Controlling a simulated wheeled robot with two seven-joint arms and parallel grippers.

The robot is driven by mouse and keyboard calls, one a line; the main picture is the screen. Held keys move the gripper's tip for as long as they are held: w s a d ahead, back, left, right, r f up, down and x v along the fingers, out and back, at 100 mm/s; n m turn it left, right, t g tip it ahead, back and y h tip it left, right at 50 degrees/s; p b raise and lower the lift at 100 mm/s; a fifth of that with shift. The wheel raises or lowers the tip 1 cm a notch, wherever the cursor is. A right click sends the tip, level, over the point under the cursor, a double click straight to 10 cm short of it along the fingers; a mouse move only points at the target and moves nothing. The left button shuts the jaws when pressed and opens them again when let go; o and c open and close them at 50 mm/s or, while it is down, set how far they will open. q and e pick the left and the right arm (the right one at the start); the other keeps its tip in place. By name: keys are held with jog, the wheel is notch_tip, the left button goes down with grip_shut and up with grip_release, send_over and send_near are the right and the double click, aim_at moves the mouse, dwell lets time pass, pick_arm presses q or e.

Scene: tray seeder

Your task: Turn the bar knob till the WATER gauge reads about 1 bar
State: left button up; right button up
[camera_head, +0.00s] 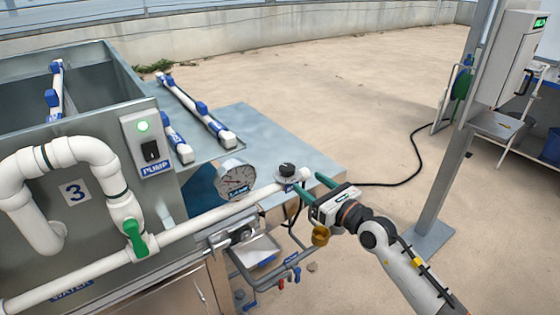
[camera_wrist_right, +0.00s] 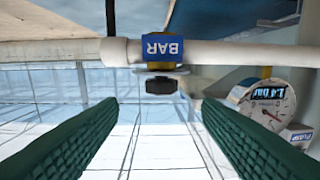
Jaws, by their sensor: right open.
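The dark bar knob (camera_head: 287,170) sits on the white pipe right of the round WATER gauge (camera_head: 236,179). In the right wrist view the knob (camera_wrist_right: 161,86) is below an upside-down blue BAR label (camera_wrist_right: 163,50). The gauge (camera_wrist_right: 266,102) shows at right there; its blue readout seems to say 1.4 bar, but I cannot be sure of the first digit. My right gripper (camera_head: 311,184) is open just right of the knob. In its wrist view the green fingers (camera_wrist_right: 160,103) are spread, with the knob ahead between them and apart from both. My left gripper is not in view.
A white pipe (camera_head: 205,219) runs along the metal tank, with a green-handled valve (camera_head: 135,238). The PUMP box (camera_head: 147,140) has a lit green lamp. Small valves and pipes hang below the knob.

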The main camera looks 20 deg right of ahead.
aim_at(283, 165)
jog(key=x, duration=1)
jog(key=shift+w+a, duration=0.3)
jog(key=shift+w, duration=0.3)
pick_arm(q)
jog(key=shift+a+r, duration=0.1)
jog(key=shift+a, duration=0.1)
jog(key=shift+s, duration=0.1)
